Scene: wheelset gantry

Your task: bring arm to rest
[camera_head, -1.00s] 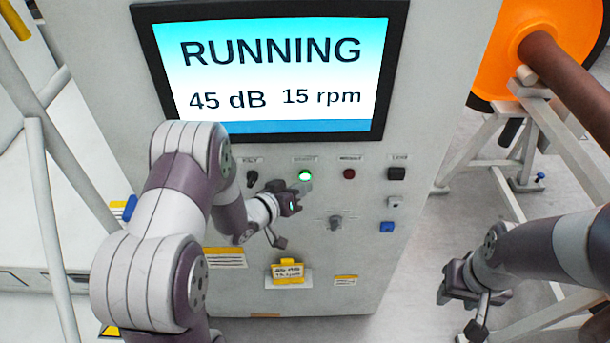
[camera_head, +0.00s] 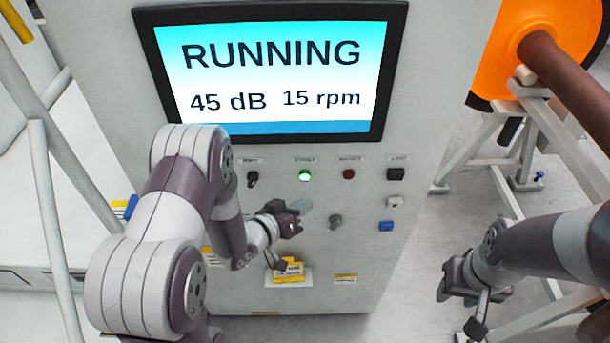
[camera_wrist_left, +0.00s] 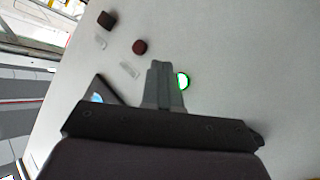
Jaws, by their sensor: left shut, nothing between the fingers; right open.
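My left gripper (camera_head: 300,207) is shut and empty in front of the control cabinet (camera_head: 290,235), just below the lit green button (camera_head: 305,176). In the left wrist view its closed fingers (camera_wrist_left: 165,83) point at the panel, with the green-lit button (camera_wrist_left: 183,81) beside them. I cannot tell the exact gap to the panel, but the fingers are clear of the button. My right gripper (camera_head: 462,290) is open and empty at the lower right, beside the cabinet. The screen (camera_head: 275,75) reads RUNNING, 45 dB, 15 rpm.
At right, an orange wheel (camera_head: 545,40) with a brown axle (camera_head: 570,75) rests on a grey stand (camera_head: 480,140).

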